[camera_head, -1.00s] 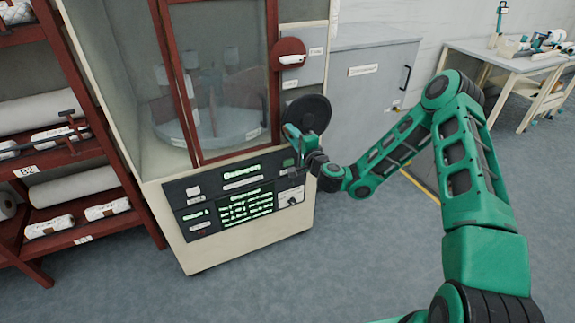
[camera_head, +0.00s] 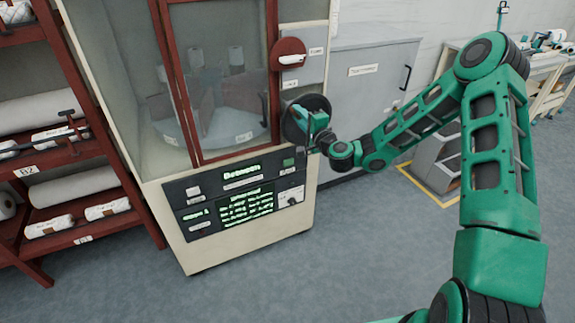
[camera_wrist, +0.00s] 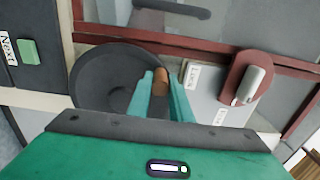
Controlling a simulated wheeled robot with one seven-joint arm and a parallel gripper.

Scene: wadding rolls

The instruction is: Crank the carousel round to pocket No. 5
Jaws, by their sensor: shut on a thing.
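The carousel (camera_head: 176,126) stands behind the glass front of the cabinet, with partitions and pale rolls on it. The display (camera_head: 240,172) below it seems to read "Between"; smaller green lines under it are too small to read. The black crank wheel (camera_head: 292,122) is on the cabinet's right side; it also shows in the wrist view (camera_wrist: 108,82). In the wrist view my gripper (camera_wrist: 160,82) is shut on the orange-brown crank handle (camera_wrist: 160,80). The pocket numbers are not legible.
A red round plate with a pale handle (camera_head: 290,58) sits above the wheel. Red shelves (camera_head: 75,190) with rolls stand at the left. A grey cabinet (camera_head: 372,75) is behind, and a bench (camera_head: 455,48) is at the back right. The floor in front is clear.

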